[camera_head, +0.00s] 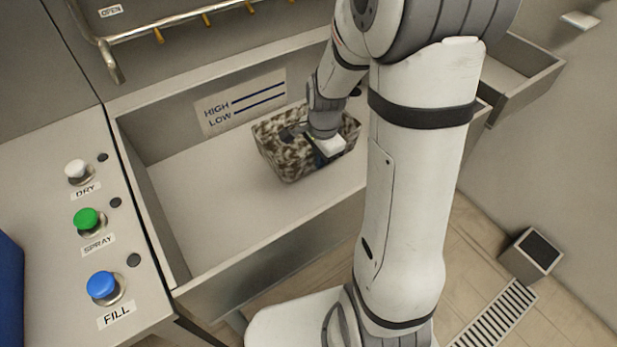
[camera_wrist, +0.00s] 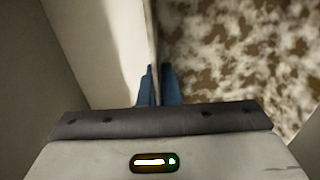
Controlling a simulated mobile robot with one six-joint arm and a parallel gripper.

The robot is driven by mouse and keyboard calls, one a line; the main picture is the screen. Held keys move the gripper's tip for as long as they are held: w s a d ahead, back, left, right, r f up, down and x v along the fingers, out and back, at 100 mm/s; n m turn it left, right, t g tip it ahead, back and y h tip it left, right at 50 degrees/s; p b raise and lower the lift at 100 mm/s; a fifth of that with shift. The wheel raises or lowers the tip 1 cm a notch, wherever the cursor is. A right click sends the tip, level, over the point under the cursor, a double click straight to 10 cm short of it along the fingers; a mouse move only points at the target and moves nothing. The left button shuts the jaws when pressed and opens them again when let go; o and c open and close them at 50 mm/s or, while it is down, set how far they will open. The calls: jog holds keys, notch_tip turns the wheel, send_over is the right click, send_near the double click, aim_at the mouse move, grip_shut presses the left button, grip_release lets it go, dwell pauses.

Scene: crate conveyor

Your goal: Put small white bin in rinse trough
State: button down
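The small white bin (camera_head: 285,158) is inside the rinse trough (camera_head: 235,262), near its back wall and right of the middle. Brown mottled dirt covers its walls. Its dirty inside (camera_wrist: 235,50) fills the right of the wrist view. My gripper (camera_head: 316,158) is at the bin's right part, pointing down. In the wrist view my gripper's blue fingers (camera_wrist: 159,82) stand close on both sides of the bin's thin wall and look closed on it. I cannot tell whether the bin's base touches the trough floor. My arm hides the trough's right part.
A HIGH/LOW level plate (camera_head: 240,102) is on the trough's back wall. A spray pipe (camera_head: 190,18) with nozzles runs above. White (camera_head: 77,169), green (camera_head: 87,219) and blue (camera_head: 102,286) buttons are on the left panel. The trough's left floor is clear. An open tray (camera_head: 520,85) is at right.

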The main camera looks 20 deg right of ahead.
jog(key=shift+f+b, duration=0.45)
jog(key=shift+f, duration=3.15)
jog(key=shift+f, duration=0.2)
jog(key=c, duration=1.6)
grip_release()
jog(key=shift+c, duration=0.2)
jog(key=shift+r, duration=0.1)
